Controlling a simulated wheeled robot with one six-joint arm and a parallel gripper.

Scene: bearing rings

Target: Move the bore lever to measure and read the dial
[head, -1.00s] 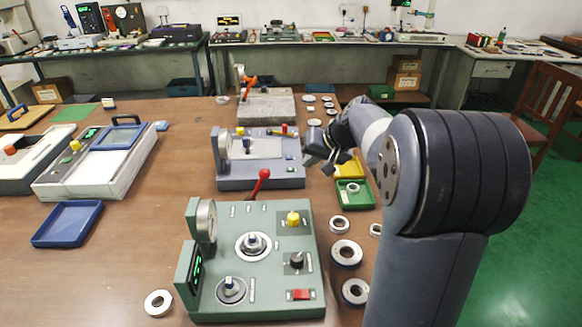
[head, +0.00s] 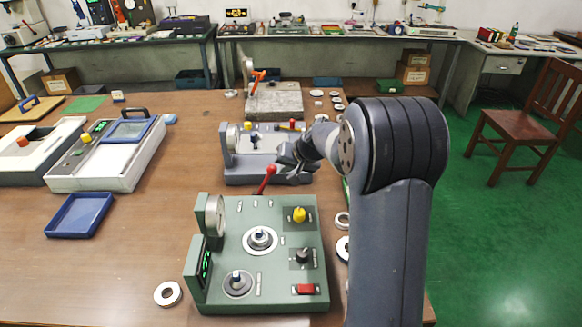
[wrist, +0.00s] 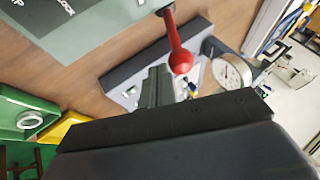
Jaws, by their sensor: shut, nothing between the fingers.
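A green gauge fixture (head: 272,275) stands at the front of the table, with a round dial (head: 216,215) at its left and a green lit display (head: 205,266). A red ball-ended lever (head: 266,179) rises from its back edge; the lever also shows in the wrist view (wrist: 181,60). I cannot read which lever is marked bore. My gripper (head: 284,162) is shut and empty, just behind and right of the red ball, over the front of the grey-blue fixture. In the wrist view, its fingers (wrist: 154,88) point toward the lever, apparently apart from it. The dial's reading is too small to tell.
The grey-blue fixture (head: 262,178) has its own dial, seen in the wrist view (wrist: 231,72). A stone-based stand (head: 274,103) is behind it. Metal rings (head: 342,220) lie right of the green fixture, partly hidden by my arm. A blue tray (head: 79,215) lies left.

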